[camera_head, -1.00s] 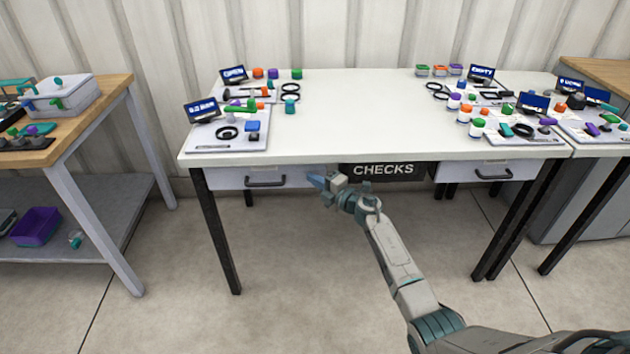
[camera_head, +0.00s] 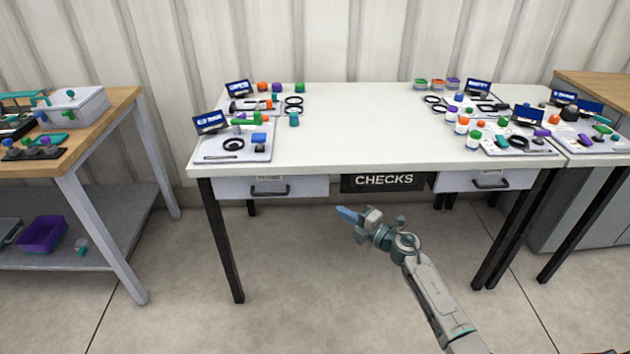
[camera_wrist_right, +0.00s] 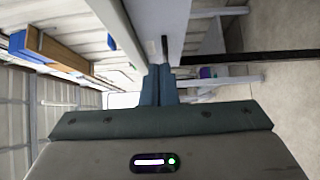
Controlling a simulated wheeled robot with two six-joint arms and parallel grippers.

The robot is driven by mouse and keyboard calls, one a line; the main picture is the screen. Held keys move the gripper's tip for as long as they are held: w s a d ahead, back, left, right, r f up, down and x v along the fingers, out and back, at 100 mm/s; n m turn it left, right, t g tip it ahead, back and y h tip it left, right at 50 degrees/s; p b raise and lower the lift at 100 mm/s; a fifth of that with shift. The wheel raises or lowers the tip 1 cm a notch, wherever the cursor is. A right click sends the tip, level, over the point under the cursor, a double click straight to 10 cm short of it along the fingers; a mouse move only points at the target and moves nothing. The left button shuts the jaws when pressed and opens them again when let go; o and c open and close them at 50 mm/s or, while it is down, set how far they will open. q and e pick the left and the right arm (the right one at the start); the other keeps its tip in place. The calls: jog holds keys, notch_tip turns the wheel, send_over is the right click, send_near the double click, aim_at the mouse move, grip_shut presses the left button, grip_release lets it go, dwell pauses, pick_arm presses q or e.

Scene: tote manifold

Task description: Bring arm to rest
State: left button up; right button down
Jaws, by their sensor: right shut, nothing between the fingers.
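My right arm comes in from the lower right in the head view. Its gripper (camera_head: 347,214) is in front of the white table and below the level of its top, pointing left with its blue fingers together. Nothing is between the fingers. In the right wrist view the two blue fingers (camera_wrist_right: 158,84) are side by side, with the table's underside and legs around them. My left gripper is not in view.
The white table (camera_head: 340,145) has a dark CHECKS sign (camera_head: 384,181) between two drawers on its front. Small stations with screens stand on its top. A wooden bench (camera_head: 112,110) is at left, with a purple bin (camera_head: 42,232) on its shelf. The floor before the table is clear.

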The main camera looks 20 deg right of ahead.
jog(key=s+d+f+m+g+h+p, duration=0.25)
jog(key=s+f+m+h, duration=0.25)
jog(key=s+f+m, duration=0.6)
jog(key=s+d+f+m+g+h+p, duration=0.25)
jog(key=s+f+m+h, duration=0.4)
jog(key=f, duration=0.95)
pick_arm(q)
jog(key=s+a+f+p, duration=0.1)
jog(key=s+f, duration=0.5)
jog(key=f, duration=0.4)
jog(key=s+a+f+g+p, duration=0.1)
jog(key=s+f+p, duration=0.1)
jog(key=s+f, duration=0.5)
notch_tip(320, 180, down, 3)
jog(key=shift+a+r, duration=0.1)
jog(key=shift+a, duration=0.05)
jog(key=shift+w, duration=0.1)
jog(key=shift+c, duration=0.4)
pick_arm(e)
jog(key=s+a+f+m+g, duration=0.1)
jog(key=s+f, duration=0.4)
jog(key=s, duration=0.7)
jog(key=s+a+f+m+g+y, duration=0.1)
jog(key=s+f+g, duration=0.4)
jog(key=s, duration=0.7)
jog(key=s+a+f+m+g+y, duration=0.1)
jog(key=s+a+f+m+g, duration=0.2)
jog(key=s, duration=0.9)
jog(key=shift+f+m, duration=0.45)
jog(key=shift+f, duration=0.45)
